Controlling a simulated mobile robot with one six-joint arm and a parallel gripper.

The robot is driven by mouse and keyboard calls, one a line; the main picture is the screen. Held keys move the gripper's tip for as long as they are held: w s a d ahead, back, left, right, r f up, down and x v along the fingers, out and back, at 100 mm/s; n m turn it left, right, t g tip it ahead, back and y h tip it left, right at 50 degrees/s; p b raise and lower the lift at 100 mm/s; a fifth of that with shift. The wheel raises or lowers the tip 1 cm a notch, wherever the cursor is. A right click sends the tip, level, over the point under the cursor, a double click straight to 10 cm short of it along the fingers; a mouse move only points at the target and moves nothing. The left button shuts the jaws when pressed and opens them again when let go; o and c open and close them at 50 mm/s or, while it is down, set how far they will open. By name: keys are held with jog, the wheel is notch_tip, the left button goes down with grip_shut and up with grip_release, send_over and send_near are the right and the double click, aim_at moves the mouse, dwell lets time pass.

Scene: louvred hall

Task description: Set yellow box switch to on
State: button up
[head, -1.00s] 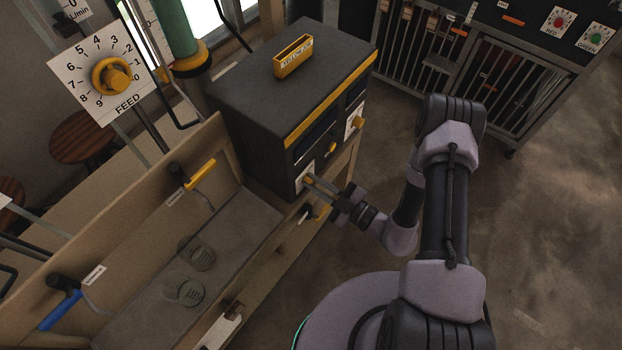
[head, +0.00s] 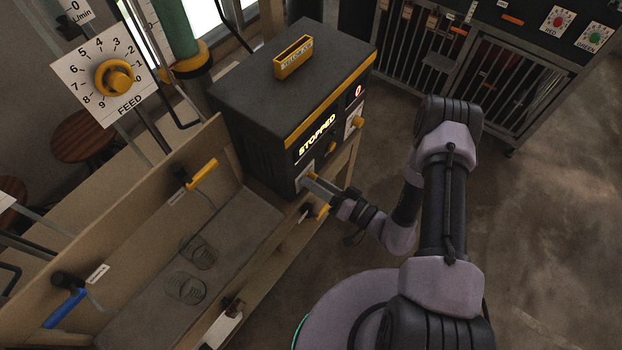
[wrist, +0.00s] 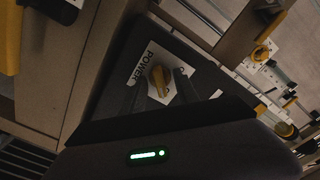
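The yellow box is a dark box (head: 300,75) with a yellow stripe and a yellow label holder (head: 294,57) on top. Its front display (head: 317,134) is lit and reads STOPPED. In the wrist view its yellow switch knob (wrist: 159,81) sits on a white plate marked POWER (wrist: 143,66). My gripper (head: 311,181) is at the lower left of the box's front, over this switch. In the wrist view my gripper's (wrist: 160,86) dark fingers stand apart on either side of the knob. Whether a finger touches it is unclear.
Another yellow knob (head: 358,123) is on the box's right front. A trough with glass jars (head: 186,288) and yellow and blue handles (head: 62,309) lies at left. A FEED dial (head: 113,77) stands behind it. A barred rack (head: 480,75) is at back right; floor at right is clear.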

jog(key=v, duration=0.7)
jog(key=p+v, duration=0.2)
jog(key=v, duration=0.5)
jog(key=shift+s+d, duration=0.15)
jog(key=shift+s, duration=0.05)
dwell(0.5)
